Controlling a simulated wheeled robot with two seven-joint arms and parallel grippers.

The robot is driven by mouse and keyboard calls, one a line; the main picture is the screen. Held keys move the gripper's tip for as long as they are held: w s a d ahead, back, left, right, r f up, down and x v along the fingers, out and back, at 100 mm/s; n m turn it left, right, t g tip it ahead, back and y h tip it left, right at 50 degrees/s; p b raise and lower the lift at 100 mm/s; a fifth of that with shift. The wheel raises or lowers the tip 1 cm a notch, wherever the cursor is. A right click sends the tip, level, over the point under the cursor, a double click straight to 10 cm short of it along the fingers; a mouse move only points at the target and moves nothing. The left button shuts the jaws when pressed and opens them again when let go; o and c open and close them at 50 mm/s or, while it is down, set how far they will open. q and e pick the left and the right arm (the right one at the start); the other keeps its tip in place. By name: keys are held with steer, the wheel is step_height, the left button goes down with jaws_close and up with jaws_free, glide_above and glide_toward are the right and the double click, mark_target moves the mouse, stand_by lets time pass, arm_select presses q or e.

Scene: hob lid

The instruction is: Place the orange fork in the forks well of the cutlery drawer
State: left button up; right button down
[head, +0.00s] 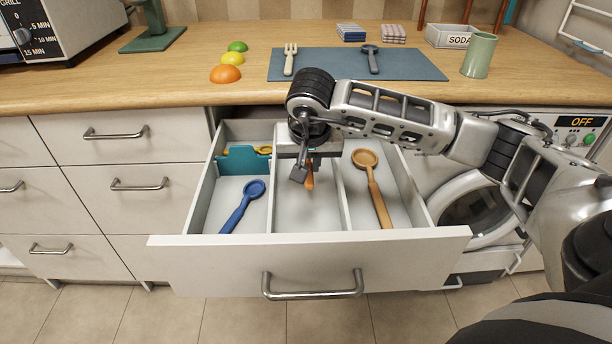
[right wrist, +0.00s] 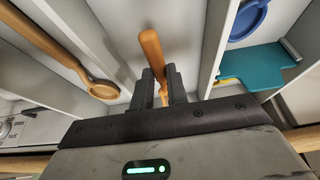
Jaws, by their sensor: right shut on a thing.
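The cutlery drawer (head: 310,262) is pulled open below the counter. My right gripper (head: 305,170) is down inside its middle compartment (head: 290,212), shut on the orange fork (head: 309,182). In the right wrist view, the orange handle (right wrist: 151,50) sticks out from between the dark fingers (right wrist: 162,82). The fork's tines are hidden by the gripper, and I cannot tell whether the fork touches the drawer floor. No other cutlery shows in the middle compartment. My left gripper is not in view.
A wooden spoon (head: 373,187) lies in the right one. Thin walls separate them. On the counter, a mat (head: 330,66) holds a pale fork (head: 289,60) and grey spoon (head: 371,58).

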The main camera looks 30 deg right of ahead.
steer(key=shift+w+a+f, duration=0.1)
steer(key=shift+w+f, duration=0.3)
steer(key=shift+f, duration=1.55)
steer(key=shift+f, duration=0.1)
steer(key=c, duration=1.4)
jaws_free()
steer(key=v, duration=1.1)
steer(key=shift+w+p, duration=0.1)
steer(key=shift+p, duration=0.3)
steer(key=shift+s+a+r, duration=0.1)
steer(key=shift+s+r, duration=0.2)
steer(key=shift+r, duration=0.35)
